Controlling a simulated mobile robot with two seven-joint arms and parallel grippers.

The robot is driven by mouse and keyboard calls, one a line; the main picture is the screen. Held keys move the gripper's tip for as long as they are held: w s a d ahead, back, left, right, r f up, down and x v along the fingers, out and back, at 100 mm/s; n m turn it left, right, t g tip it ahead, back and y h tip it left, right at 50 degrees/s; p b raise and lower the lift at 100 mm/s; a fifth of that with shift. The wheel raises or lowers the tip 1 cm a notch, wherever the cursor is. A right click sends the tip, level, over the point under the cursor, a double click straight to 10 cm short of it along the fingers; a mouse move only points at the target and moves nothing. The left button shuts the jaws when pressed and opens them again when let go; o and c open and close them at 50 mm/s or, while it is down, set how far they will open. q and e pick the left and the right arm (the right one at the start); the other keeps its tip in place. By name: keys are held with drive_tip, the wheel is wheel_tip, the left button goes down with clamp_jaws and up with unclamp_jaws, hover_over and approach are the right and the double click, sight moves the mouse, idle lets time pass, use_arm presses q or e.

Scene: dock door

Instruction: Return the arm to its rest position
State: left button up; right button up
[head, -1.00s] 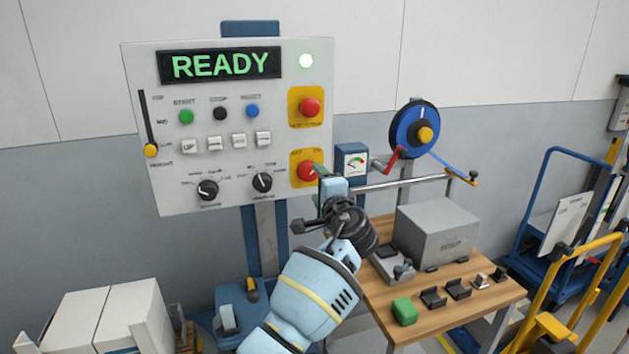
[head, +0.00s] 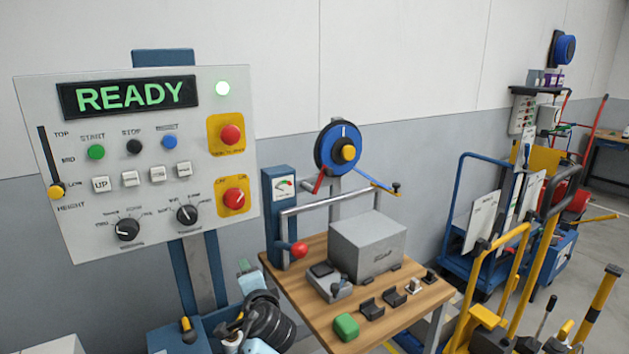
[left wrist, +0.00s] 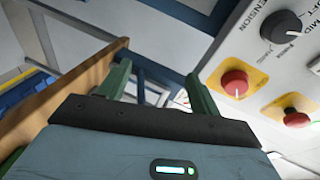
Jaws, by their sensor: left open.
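My left gripper (head: 246,272) is low in the head view, below the control panel (head: 75,222) and left of the wooden bench. Its fingers are hard to make out there. In the left wrist view the two green fingers of my left gripper (left wrist: 160,85) stand apart with nothing between them. A red push button (head: 230,135) and a red rotary switch (head: 235,198) sit on yellow plates. My right gripper is not in view.
The wooden bench (head: 400,312) carries a grey box (head: 368,245), a green block (head: 346,326) and several small black holders. A horizontal bar ends near a red ball knob (head: 299,250). A blue trolley (head: 480,262) and yellow carts (head: 488,318) stand at right.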

use_arm(q)
drive_tip(key=s+a+f+n+g+h, duration=0.1)
drive_tip(key=s+f+n+g+h, duration=0.15)
drive_tip(key=s+f, duration=0.85)
drive_tip(key=s+a+f+n+g+h, duration=0.1)
drive_tip(key=s+f+h, duration=0.2)
drive_tip(key=s+f, duration=0.8)
drive_tip(key=s+f+n+h, duration=0.1)
drive_tip(key=s+f+n, duration=0.1)
drive_tip(key=s, duration=0.8)
drive_tip(key=s+a+f+n+h, duration=0.1)
drive_tip(key=s+f+n+h, duration=0.1)
drive_tip(key=s, duration=0.8)
wheel_tip(320, 180, down, 3)
drive_tip(key=shift+s+a+r+n+g, duration=0.2)
drive_tip(key=shift+n+g, duration=0.25)
drive_tip(key=shift+n, duration=0.3)
drive_tip(key=shift+s+f, duration=0.1)
